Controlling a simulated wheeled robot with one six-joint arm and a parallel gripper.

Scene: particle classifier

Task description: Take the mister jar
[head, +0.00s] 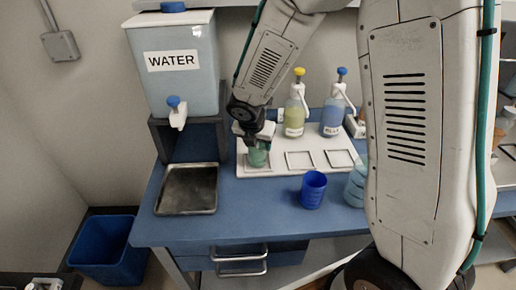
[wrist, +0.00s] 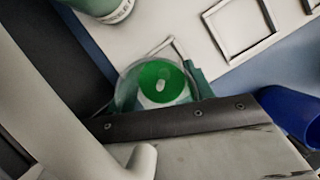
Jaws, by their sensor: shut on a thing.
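The mister jar (head: 258,157) looks like a clear, green-tinted jar at the left slot of the white board (head: 280,168). In the wrist view the jar (wrist: 158,84) shows from above, with a round green inside and a small pale spot in it. My gripper (head: 257,148) is over the jar from above and shut on it. In the wrist view my gripper (wrist: 155,95) has its green-tipped fingers beside the jar. The gripper hides part of the jar, and I cannot tell whether its base touches the board.
Yellow-capped (head: 295,110) and blue-capped (head: 334,112) bottles stand behind the board's empty square frames. A blue cup (head: 313,190) and a clear jar (head: 355,184) stand in front of it. The water tank (head: 175,62) and dark tray (head: 187,190) are at left.

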